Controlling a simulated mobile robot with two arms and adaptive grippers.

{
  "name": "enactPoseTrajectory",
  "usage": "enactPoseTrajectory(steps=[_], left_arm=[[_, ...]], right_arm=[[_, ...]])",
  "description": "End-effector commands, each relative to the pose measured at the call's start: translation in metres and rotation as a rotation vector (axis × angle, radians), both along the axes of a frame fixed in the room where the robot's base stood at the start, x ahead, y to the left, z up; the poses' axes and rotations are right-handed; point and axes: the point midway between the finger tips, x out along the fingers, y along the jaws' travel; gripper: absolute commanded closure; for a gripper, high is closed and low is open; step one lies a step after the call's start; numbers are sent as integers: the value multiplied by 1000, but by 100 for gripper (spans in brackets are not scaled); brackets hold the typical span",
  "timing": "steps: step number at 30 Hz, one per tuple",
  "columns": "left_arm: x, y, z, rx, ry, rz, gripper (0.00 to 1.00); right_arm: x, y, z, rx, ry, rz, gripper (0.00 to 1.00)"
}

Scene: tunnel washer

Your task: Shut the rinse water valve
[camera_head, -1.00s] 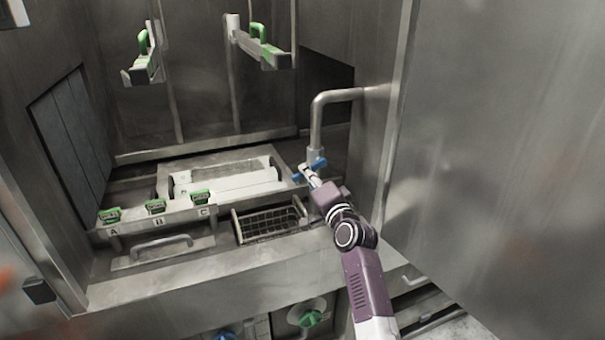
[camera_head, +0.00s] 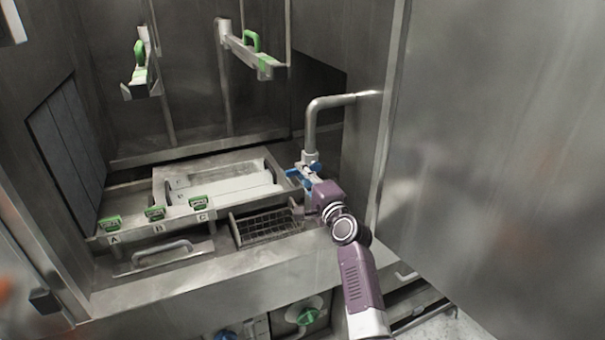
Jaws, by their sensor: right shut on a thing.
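The rinse water valve has a blue handle (camera_head: 291,172) at the lower end of a bent grey pipe (camera_head: 313,122), right of centre in the head view. My right gripper (camera_head: 307,172) is at the valve and is shut on the blue handle. The fingers cover the middle of the handle, and blue shows on both sides of them. The handle's exact angle is hard to tell. My left gripper is not in view.
A wire basket (camera_head: 268,227) sits left of my right arm. Green-handled arms (camera_head: 258,55) hang above. A large steel panel (camera_head: 490,150) stands close on the right.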

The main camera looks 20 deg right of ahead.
Motion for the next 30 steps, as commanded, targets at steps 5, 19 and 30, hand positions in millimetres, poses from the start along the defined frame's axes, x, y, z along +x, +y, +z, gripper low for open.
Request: enactPoseTrajectory(steps=[5, 19, 30], left_arm=[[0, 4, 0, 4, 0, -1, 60], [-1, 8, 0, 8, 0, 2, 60], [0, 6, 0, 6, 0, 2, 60]], right_arm=[[0, 0, 1, 10, -3, 0, 100], [0, 0, 1, 4, -2, -1, 67], [-35, -2, -1, 4, -1, -3, 67]])
